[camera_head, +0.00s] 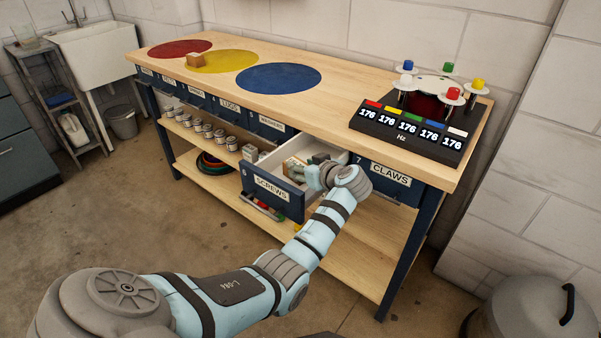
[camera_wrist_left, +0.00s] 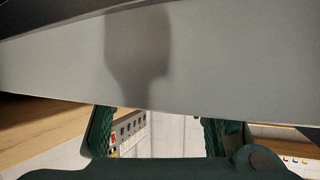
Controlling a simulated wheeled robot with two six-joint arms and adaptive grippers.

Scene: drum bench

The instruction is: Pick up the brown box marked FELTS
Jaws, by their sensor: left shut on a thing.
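A small brown box (camera_head: 195,60) sits on the bench top, on the yellow disc by its edge with the red disc; no marking on it is readable. My left gripper (camera_head: 314,177) is at the open SCREWS drawer (camera_head: 271,187), well to the right of and below the brown box. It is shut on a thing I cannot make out. In the left wrist view its dark green fingers (camera_wrist_left: 160,135) stand apart, and a broad pale grey panel (camera_wrist_left: 220,75) crosses in front of them. The box is not recognisable there. My right gripper is not in view.
A black display unit (camera_head: 409,132) and a stand with coloured knobs (camera_head: 440,88) are at the right end. A lidded bin (camera_head: 535,303) stands bottom right.

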